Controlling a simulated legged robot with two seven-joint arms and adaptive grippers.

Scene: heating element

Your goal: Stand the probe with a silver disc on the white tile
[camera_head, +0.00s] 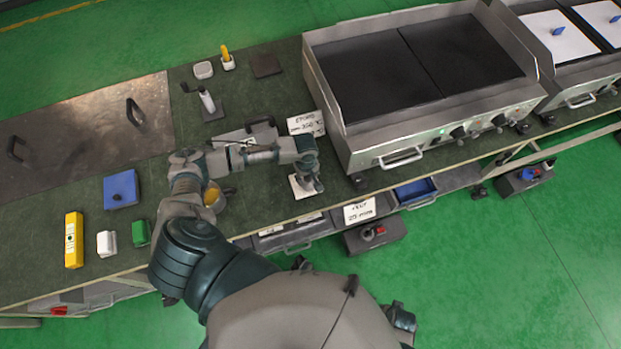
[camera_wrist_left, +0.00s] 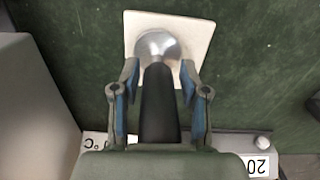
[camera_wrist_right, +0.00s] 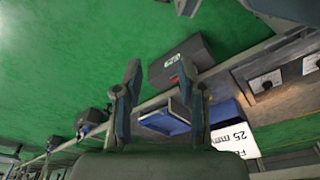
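The white tile (camera_head: 301,188) lies on the dark green worktop near the front edge, left of the griddle; it also shows in the left wrist view (camera_wrist_left: 195,32). The probe with the silver disc (camera_wrist_left: 158,47) has its disc over the tile, seemingly resting on it, and its black handle (camera_wrist_left: 159,105) rises toward the camera. My left gripper (camera_head: 309,178) is above the tile, its open fingers (camera_wrist_left: 153,82) on either side of the handle with narrow gaps. My right gripper (camera_wrist_right: 163,72) is open and empty, beyond the bench's front edge.
The griddle (camera_head: 419,90) stands close on the right. A standing label (camera_head: 306,123) is behind the tile. Another probe (camera_head: 207,100) stands on a dark tile, and a yellow-handled one (camera_head: 226,58) on a white base. A blue block (camera_head: 121,189) lies at the left.

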